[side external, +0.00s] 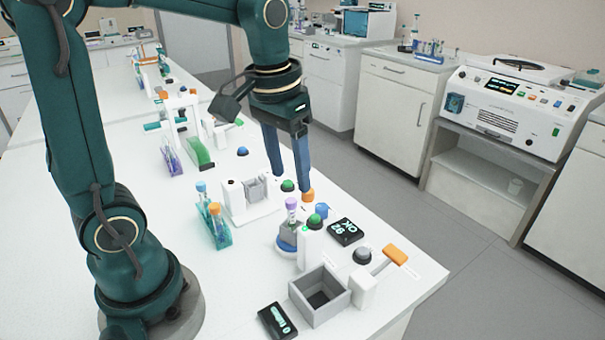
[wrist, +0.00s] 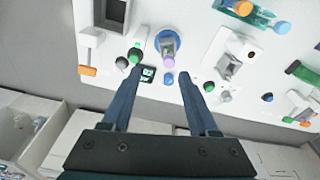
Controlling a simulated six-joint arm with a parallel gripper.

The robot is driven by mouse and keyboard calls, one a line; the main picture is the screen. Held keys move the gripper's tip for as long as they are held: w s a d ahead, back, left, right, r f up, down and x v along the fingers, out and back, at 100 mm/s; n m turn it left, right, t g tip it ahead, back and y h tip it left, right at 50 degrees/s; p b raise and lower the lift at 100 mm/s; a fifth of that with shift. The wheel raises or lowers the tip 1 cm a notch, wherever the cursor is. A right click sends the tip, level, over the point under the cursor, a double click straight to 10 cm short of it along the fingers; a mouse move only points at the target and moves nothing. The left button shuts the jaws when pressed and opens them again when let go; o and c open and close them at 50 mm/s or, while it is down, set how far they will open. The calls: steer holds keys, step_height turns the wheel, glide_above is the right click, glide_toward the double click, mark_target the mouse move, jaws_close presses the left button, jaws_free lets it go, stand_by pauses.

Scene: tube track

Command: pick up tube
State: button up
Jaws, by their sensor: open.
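A tube with a purple cap (side external: 291,204) stands upright in a small grey holder on a round blue base (side external: 287,243). A teal rack (side external: 222,236) to its left holds a blue-capped tube (side external: 201,190) and an orange-capped tube (side external: 215,212). My gripper (side external: 289,186) is open and empty, fingers pointing down, above the bench near the purple-capped tube. In the wrist view the purple-capped tube (wrist: 168,44) shows just beyond and between the fingertips of my gripper (wrist: 159,73). Part of the teal rack (wrist: 240,7) shows at the top edge.
A grey open box (side external: 319,297), a black display (side external: 345,231) and an orange-handled lever (side external: 395,255) stand toward the bench's near right end. A white station with a grey block (side external: 254,190) stands behind the tube. Green and blue buttons surround it. The bench's right edge drops to the floor.

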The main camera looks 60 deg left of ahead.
mark_target(291, 200)
steer(key=f, duration=0.1)
steer(key=w+a+f+g, duration=0.1)
steer(key=f, duration=0.1)
steer(key=shift+w+a+n, duration=0.25)
steer(key=shift+a+n, duration=0.05)
steer(key=shift+a, duration=0.05)
steer(key=shift+s+a+f+g, duration=0.1)
steer(key=shift+f+g, duration=0.2)
steer(key=shift+f, duration=2.5)
jaws_close()
